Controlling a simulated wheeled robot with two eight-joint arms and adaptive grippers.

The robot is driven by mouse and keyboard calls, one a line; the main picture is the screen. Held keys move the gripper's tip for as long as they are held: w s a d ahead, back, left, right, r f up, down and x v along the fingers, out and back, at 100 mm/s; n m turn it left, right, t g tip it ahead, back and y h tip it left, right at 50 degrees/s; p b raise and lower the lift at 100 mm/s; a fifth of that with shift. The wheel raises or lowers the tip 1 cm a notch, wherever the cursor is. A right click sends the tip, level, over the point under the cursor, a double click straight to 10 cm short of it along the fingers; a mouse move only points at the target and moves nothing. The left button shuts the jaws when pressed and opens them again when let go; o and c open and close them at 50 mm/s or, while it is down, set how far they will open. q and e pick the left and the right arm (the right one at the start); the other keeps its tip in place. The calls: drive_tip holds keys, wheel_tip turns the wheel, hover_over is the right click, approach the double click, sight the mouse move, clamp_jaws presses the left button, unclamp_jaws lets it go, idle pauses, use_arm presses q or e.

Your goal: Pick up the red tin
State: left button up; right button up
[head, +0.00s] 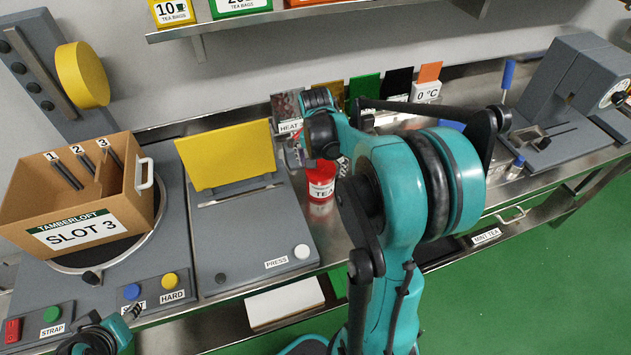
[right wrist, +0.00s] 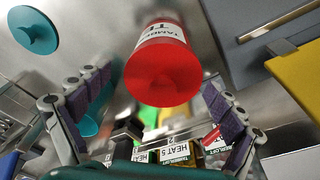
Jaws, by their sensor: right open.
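The red tin (head: 321,188) with a white label stands on the steel bench, just right of the grey press with the yellow flap. My right gripper (head: 312,160) is above and behind it, largely hidden by my own arm. In the right wrist view the red tin (right wrist: 163,70) shows its red end and label. The right gripper's purple-padded fingers (right wrist: 158,85) are spread wide, one to each side of the tin in the picture. I cannot tell whether they touch it.
The press (head: 245,240) with its yellow flap (head: 227,157) stands close left of the tin. The cardboard SLOT 3 box (head: 75,200) is further left. Coloured cards and a 0 °C block (head: 426,91) stand behind my right arm. A grey machine (head: 570,90) is at the right.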

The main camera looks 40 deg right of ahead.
drive_tip(key=f, duration=0.2)
drive_tip(key=f+b, duration=0.1)
drive_tip(key=f, duration=0.1)
drive_tip(key=f+b, duration=0.1)
drive_tip(key=shift+w+d+f, duration=0.3)
drive_tip(key=shift+w+f, duration=0.1)
drive_tip(key=shift+r, duration=0.1)
drive_tip(key=c, duration=1.3)
